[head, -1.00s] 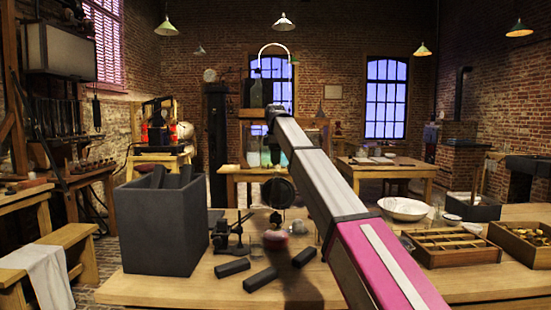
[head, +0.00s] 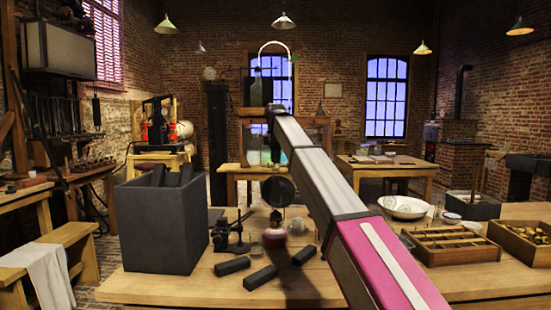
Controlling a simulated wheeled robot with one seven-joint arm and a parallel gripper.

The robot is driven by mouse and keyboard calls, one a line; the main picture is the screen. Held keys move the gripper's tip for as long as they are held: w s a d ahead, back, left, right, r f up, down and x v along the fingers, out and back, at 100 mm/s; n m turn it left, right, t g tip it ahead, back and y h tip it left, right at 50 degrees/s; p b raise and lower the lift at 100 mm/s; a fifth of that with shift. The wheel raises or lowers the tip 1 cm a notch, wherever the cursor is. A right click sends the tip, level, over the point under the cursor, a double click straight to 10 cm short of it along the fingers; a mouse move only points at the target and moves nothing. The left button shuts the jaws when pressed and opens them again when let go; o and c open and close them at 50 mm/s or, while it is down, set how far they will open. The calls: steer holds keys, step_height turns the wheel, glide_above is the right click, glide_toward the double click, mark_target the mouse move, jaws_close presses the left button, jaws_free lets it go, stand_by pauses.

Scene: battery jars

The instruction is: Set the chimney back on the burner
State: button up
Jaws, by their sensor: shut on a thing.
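The burner (head: 275,239) is a small lamp with a red, rounded body. It stands on the wooden bench, below my arm and beside a black metal apparatus. My gripper (head: 276,224) is dark and small, pointing down right over the burner's top. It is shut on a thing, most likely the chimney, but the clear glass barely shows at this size. I cannot tell whether the chimney touches the burner or hangs just above it. My arm's dark round wrist is above the gripper.
A dark square jar (head: 160,228) stands left of the black apparatus (head: 231,233). Several black blocks (head: 260,278) lie in front of the burner. A clear glass piece (head: 298,226) is just right of it. A compartment tray (head: 450,246) stands at the right.

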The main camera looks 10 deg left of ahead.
mark_target(275, 165)
steer(key=shift+f, duration=1.75)
stand_by(1.0)
steer(key=o, duration=1)
steer(key=shift+r, duration=0.15)
